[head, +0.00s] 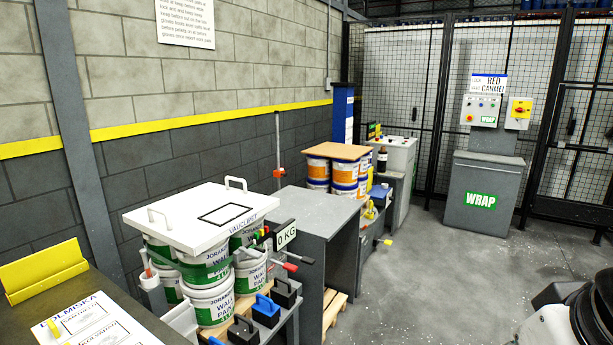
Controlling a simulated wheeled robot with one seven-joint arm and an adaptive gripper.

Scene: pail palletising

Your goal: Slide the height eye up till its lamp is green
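A small red-orange block (279,172) sits low on this post and looks like the height eye. No lit green lamp can be made out on it; it is too small to tell its lamp colour. The foot of the post is hidden behind the grey bench. White and black parts of my own arm show at the bottom right corner, far from the post. My gripper's fingers are not in view.
A grey bench (318,210) stands in front of the post. Board-topped pails (345,189) stand behind it. The WRAP cabinet (487,195) is at the back. Floor (450,275) at right is clear.

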